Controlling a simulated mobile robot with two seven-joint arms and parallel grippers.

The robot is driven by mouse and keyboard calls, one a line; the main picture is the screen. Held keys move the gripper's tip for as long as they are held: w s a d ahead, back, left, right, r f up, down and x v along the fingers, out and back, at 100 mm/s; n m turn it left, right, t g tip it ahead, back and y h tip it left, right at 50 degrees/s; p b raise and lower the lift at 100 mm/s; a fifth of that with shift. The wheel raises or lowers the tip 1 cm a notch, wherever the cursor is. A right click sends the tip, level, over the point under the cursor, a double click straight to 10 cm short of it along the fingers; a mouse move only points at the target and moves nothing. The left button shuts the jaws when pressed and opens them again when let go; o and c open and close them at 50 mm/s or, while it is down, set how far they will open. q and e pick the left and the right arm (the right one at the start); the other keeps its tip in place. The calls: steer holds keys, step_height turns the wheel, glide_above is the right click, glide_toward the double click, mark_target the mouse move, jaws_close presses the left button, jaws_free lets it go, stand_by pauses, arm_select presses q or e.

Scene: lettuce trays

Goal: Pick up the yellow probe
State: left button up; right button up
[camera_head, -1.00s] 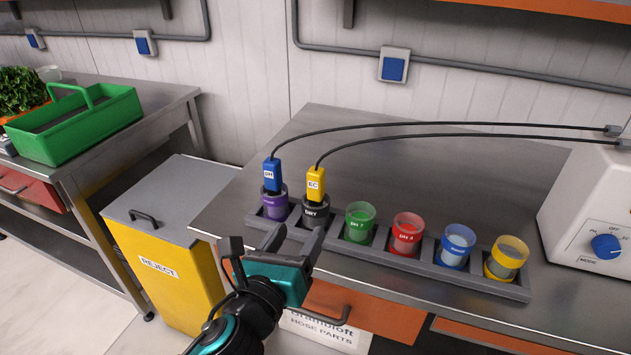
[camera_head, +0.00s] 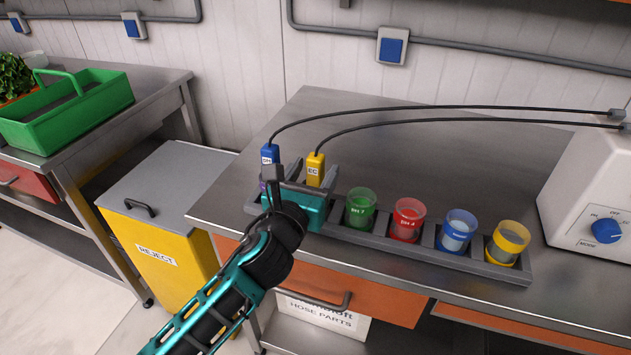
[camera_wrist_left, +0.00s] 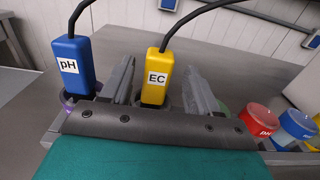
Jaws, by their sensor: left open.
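The yellow probe (camera_head: 315,169), labelled EC, stands upright in its holder in the rack (camera_head: 390,243). A black cable runs from its top. My left gripper (camera_head: 306,178) is open at the probe. In the left wrist view, the yellow probe (camera_wrist_left: 158,76) stands between the two grey fingers (camera_wrist_left: 160,80), with a gap visible on each side. The blue pH probe (camera_head: 269,157) stands just left of it; in the wrist view the blue probe (camera_wrist_left: 74,65) is outside the left finger. The gripper hides the lower parts of both holders. My right gripper is not in view.
Green (camera_head: 360,209), red (camera_head: 408,220), blue (camera_head: 457,232) and yellow (camera_head: 507,244) cups stand in the rack to the right. The cables arch to a white meter (camera_head: 590,205). The bench (camera_head: 450,170) behind the rack is clear. A yellow reject bin (camera_head: 160,265) stands left.

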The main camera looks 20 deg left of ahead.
arm_select(q)
steer(key=w, duration=0.4)
steer(key=shift+c, duration=0.4)
steer(key=c, duration=0.9)
steer(key=shift+c, duration=0.4)
steer(key=shift+r, duration=0.2)
